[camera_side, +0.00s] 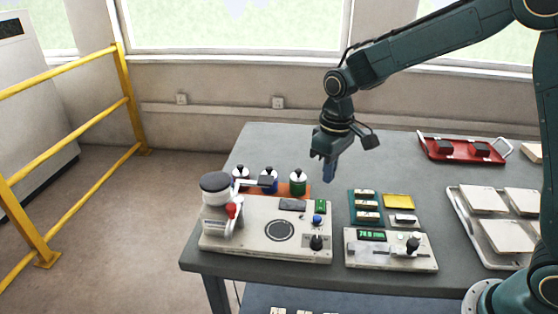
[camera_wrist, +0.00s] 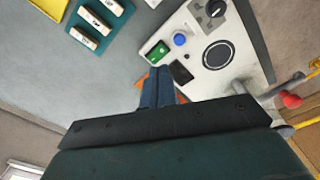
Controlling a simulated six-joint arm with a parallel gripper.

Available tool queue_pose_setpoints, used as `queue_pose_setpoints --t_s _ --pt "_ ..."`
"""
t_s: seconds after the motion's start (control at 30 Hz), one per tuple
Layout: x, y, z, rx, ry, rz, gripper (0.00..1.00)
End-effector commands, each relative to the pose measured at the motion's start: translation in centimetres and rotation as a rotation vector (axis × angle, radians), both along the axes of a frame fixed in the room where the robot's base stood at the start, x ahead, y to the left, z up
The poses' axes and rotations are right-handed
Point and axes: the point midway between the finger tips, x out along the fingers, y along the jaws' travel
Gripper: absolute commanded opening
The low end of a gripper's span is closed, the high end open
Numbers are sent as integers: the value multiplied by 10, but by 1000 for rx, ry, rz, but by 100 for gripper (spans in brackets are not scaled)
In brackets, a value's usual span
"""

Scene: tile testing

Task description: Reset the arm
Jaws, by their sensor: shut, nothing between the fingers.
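My gripper (camera_side: 329,170) is shut and empty. It hangs in the air above the grey table (camera_side: 290,145), pointing down, behind the panels and clear of them in the side view. In the wrist view its closed blue fingers (camera_wrist: 157,88) show in the middle, over the table and near an orange mat (camera_wrist: 142,82). My arm reaches in from the right, with its elbow raised.
A machine with a round plate (camera_side: 265,230) stands front left. Several bottles (camera_side: 298,183) are behind it. A control panel (camera_side: 390,250), a teal block tray (camera_side: 365,207) and a yellow pad (camera_side: 398,201) are near the middle. A red tray (camera_side: 465,160) and a tile tray (camera_side: 470,235) lie right.

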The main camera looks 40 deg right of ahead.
Motion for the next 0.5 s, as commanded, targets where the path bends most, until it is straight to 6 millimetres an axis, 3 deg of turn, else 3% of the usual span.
queue_pose_setpoints --t_s 0.5 --pt "-73 -19 84 18 -152 -79 0"
